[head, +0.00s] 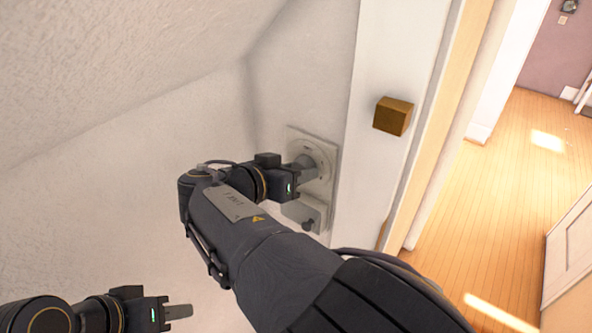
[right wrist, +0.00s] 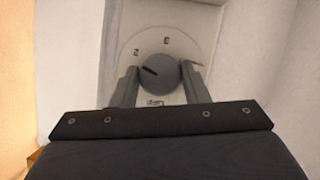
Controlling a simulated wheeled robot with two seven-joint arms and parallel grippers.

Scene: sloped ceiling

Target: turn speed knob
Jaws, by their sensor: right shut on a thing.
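The round grey speed knob (right wrist: 158,73) sits on a pale dial plate (right wrist: 124,48) with small printed marks. A dark pointer line on the knob points to the upper left in the right wrist view. My right gripper (right wrist: 158,86) has one finger on each side of the knob and is shut on it. In the head view my right gripper (head: 303,172) reaches the wall plate (head: 333,165) and hides much of the knob. My left gripper (head: 180,312) is low at the left, away from the plate; its finger gap does not show.
A smaller dark knob or switch (head: 308,224) sits on the lower part of the wall plate. A brown wooden block (head: 393,116) sticks out from the white trim to the right. The sloped ceiling (head: 110,60) closes in at upper left. Open wooden floor (head: 510,180) lies at right.

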